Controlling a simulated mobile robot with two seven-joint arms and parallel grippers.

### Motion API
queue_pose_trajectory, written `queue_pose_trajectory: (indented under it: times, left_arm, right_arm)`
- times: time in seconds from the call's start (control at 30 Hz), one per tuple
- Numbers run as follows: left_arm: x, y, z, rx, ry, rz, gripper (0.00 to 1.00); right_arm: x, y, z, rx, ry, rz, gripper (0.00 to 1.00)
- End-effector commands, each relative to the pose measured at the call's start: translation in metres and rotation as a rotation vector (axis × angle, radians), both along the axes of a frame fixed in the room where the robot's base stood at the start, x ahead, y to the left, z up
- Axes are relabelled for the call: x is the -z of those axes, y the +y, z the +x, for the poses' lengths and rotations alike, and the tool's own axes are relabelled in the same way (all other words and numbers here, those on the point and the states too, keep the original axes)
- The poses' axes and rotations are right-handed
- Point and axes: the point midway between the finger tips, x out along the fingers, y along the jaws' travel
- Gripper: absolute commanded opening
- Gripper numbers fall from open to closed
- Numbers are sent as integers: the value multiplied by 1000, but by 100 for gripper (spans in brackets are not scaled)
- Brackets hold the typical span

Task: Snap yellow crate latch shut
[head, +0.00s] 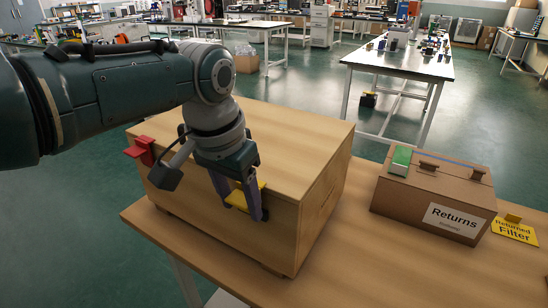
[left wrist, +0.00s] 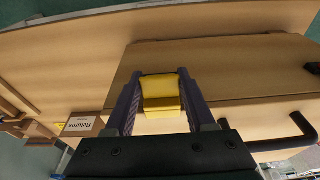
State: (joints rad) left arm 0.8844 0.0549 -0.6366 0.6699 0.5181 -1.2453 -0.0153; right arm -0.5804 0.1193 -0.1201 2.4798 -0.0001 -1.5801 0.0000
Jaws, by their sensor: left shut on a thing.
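The wooden crate (head: 290,150) stands on a wooden table with its lid down. The yellow latch (head: 236,200) is on the crate's front face near the top edge, partly hidden by my left gripper (head: 239,202). In the left wrist view, the yellow latch (left wrist: 160,95) sits between the two purple fingers of my left gripper (left wrist: 160,98), which is shut on it. I cannot tell whether the latch is fully closed. A red latch (head: 140,150) is on the same front face, further left. My right gripper is not in view.
A brown Returns box (head: 435,195) with a green block (head: 401,160) on it stands right of the crate. A yellow Returned Filter label (head: 514,231) lies beside it. The table's front right (head: 400,270) is clear.

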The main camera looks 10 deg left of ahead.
Motion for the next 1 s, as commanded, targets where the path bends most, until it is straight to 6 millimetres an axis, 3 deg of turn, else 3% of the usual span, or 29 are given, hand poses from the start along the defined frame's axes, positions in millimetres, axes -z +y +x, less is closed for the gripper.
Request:
queue_pose_trajectory:
  times: [0.03,0.07,0.3,0.67,1.0]
  left_arm:
    - [2,1,-1,0,1,1,0]
    - [2,1,-1,0,1,1,57]
    - [1,1,0,0,1,1,84]
    - [-8,1,-1,0,0,1,85]
    - [-67,5,-12,1,-3,0,85]
  right_arm:
    - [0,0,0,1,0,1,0]
    - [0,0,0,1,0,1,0]
    - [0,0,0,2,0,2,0]
    - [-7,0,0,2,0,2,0]
    - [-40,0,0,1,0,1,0]
